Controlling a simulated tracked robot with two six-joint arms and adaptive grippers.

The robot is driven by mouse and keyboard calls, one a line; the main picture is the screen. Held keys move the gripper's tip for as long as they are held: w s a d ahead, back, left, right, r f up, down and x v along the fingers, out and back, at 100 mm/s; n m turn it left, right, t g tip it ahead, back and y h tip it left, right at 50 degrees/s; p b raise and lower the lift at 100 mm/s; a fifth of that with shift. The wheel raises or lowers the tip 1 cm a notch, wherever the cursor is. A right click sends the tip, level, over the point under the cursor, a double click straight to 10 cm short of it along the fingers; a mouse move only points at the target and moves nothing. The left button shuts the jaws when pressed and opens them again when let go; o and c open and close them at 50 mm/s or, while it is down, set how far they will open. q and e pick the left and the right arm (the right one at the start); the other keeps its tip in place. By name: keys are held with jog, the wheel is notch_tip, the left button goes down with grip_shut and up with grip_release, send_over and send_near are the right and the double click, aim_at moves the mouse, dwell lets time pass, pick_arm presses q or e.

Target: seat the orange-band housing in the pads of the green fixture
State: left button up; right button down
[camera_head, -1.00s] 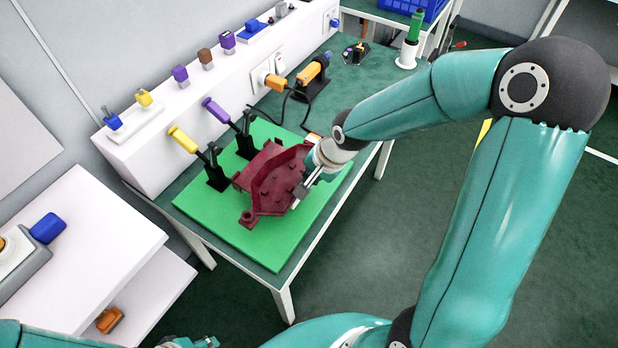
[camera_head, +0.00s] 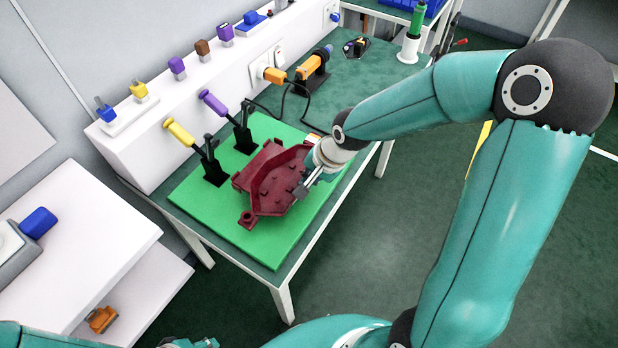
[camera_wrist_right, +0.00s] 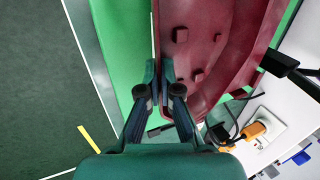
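A dark red housing (camera_head: 277,183), shaped like an open tray with small pegs inside, lies on or just above the green fixture (camera_head: 205,210); I cannot tell if it is seated. Its orange band is not clearly visible. My right gripper (camera_head: 302,191) is at the housing's near right edge. In the right wrist view, the fingers of my right gripper (camera_wrist_right: 159,78) are close together with the thin wall of the housing (camera_wrist_right: 195,50) between them. The fixture's pads are hidden under the housing. My left gripper (camera_head: 192,344) shows only partly at the bottom edge; its fingers are unclear.
Two toggle clamps, with a yellow handle (camera_head: 179,134) and a purple handle (camera_head: 214,103), stand raised behind the housing. A white ledge (camera_head: 150,157) runs along the back. Floor is free right of the table.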

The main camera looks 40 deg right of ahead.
jog(key=c, duration=1.9)
grip_release()
jog(key=o, duration=0.7)
jog(key=shift+c, duration=0.2)
jog(key=v, duration=1.2)
